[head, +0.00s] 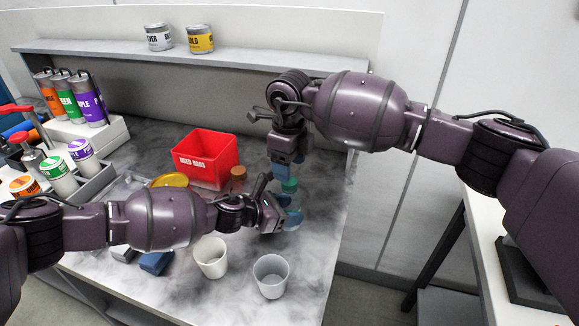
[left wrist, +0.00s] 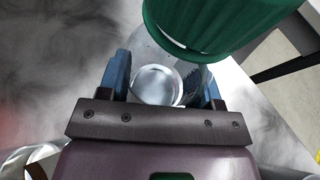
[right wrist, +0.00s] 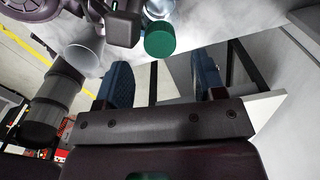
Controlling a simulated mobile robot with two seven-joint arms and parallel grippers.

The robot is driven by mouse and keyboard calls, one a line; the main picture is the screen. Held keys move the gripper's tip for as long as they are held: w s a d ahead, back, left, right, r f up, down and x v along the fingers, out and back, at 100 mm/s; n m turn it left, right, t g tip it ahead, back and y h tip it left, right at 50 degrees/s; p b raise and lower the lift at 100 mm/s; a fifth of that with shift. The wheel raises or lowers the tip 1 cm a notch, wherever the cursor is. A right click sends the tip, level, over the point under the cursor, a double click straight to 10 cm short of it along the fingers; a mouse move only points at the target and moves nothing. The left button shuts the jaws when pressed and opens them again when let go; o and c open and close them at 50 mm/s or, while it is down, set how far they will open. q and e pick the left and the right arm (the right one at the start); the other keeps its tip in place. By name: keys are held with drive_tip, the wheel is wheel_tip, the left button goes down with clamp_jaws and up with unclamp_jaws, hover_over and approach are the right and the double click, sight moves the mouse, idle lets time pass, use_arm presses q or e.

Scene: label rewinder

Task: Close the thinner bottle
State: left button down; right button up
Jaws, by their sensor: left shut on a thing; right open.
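A clear bottle with a green cap (head: 290,185) stands on the marbled bench near its right side. My left gripper (head: 284,210) is shut on the clear bottle, whose body (left wrist: 158,84) shows between the blue fingers in the left wrist view. The green cap (left wrist: 210,22) is at the bottle's top; how tightly it sits I cannot tell. My right gripper (head: 281,170) is open and empty, just behind the cap in the head view. In the right wrist view the cap (right wrist: 160,40) lies beyond the open fingers (right wrist: 165,82), apart from them.
A brown-topped thing (head: 238,173) stands beside the red used-rags bin (head: 207,158). Two white cups (head: 210,258) (head: 271,276) stand near the front edge. A blue block (head: 156,263) and a yellow disc (head: 170,181) lie to the left.

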drive_tip(key=shift+c, duration=0.4)
drive_tip(key=shift+r, duration=0.2)
drive_tip(key=shift+w+r+n, duration=0.25)
drive_tip(key=shift+r+n, duration=0.25)
drive_tip(key=shift+r, duration=0.5)
drive_tip(key=shift+s+r+n, duration=0.1)
drive_tip(key=shift+r+n, duration=0.35)
drive_tip(key=shift+n, duration=0.75)
drive_tip(key=n, duration=0.3)
drive_tip(key=shift+s, duration=0.15)
hover_over(289, 204)
drive_tip(key=w, duration=0.2)
drive_tip(key=shift+w+f, duration=0.2)
drive_tip(key=shift+f, duration=3.75)
